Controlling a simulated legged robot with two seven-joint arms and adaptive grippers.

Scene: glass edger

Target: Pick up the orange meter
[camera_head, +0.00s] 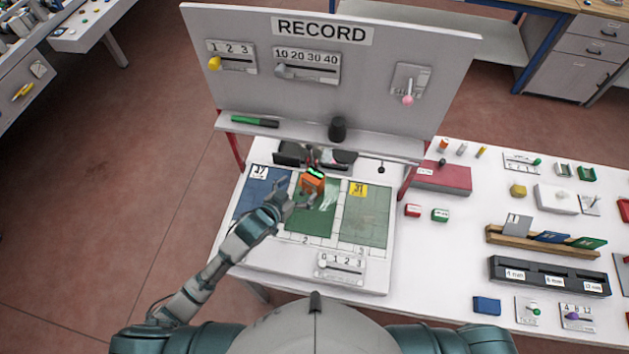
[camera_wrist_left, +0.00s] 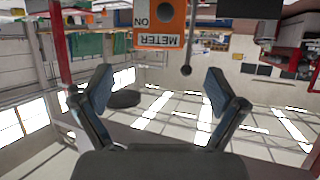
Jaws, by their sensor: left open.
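The orange meter (camera_head: 313,184) is a small orange box with a bright green top. It stands at the far edge of the middle green panel (camera_head: 311,218) on the white table. In the left wrist view the orange meter (camera_wrist_left: 160,38) shows upside down near the top, its METER label readable and a dark round hole above it. My left gripper (camera_head: 297,198) is just in front and left of it in the head view. In the wrist view the left gripper's (camera_wrist_left: 158,92) two fingers are wide apart with nothing between them. Whether a finger touches the meter cannot be told. My right gripper is out of view.
An upright RECORD board (camera_head: 335,75) with a shelf (camera_head: 290,133) stands behind the panels. A black cylinder (camera_head: 338,129) and a green marker (camera_head: 255,121) are on the shelf. A slider plate (camera_head: 341,267) lies in front. Blocks and racks fill the table's right side.

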